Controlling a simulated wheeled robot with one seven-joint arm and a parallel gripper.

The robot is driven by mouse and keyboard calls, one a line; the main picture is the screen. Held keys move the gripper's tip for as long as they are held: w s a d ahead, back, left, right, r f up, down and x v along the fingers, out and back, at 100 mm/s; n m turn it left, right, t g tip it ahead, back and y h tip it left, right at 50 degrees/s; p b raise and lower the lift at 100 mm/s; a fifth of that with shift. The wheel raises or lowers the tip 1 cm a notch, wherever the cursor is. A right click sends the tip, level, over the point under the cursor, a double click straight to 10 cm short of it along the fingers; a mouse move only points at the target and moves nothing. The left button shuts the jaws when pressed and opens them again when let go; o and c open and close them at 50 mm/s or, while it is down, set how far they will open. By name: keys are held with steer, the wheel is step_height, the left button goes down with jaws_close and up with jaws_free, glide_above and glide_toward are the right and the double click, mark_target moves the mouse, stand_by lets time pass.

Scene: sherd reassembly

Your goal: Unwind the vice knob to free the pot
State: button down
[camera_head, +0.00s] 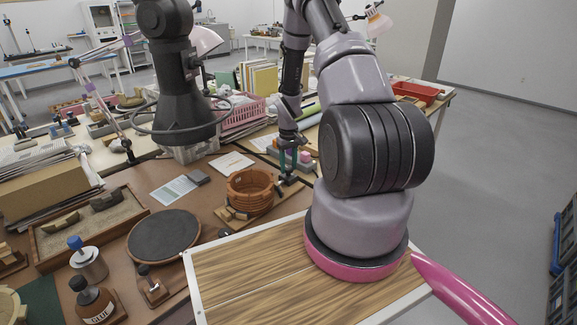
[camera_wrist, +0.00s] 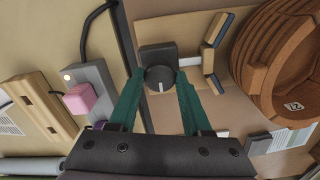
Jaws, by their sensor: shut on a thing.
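The pot (camera_head: 250,188) is brown, ring-shaped and built of sherds with gaps in its wall. It stands on a wooden vice board (camera_head: 232,217); in the wrist view the pot (camera_wrist: 262,82) is at the right, a number label inside it. The vice knob (camera_wrist: 158,79) is black with a white pointer mark, on a dark block. A pale rod runs from the block to an angled, blue-lined jaw (camera_wrist: 214,56), which appears slightly apart from the pot. My gripper (camera_wrist: 161,77) has green fingers shut on the knob's two sides; it also shows in the head view (camera_head: 290,160).
A grey box with a pink button (camera_wrist: 79,98) and a wooden block (camera_wrist: 38,105) lie left of the knob. A dark round turntable (camera_head: 164,236), a sherd tray (camera_head: 88,222) and bottles (camera_head: 95,302) fill the bench's left. A striped wooden tabletop (camera_head: 250,278) is clear in front.

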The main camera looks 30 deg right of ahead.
mark_target(288, 167)
steer(key=shift+w, duration=0.1)
stand_by(0.4)
steer(key=shift+c, duration=1.7)
jaws_free()
step_height(288, 167, up, 11)
steer(key=shift+f, duration=0.1)
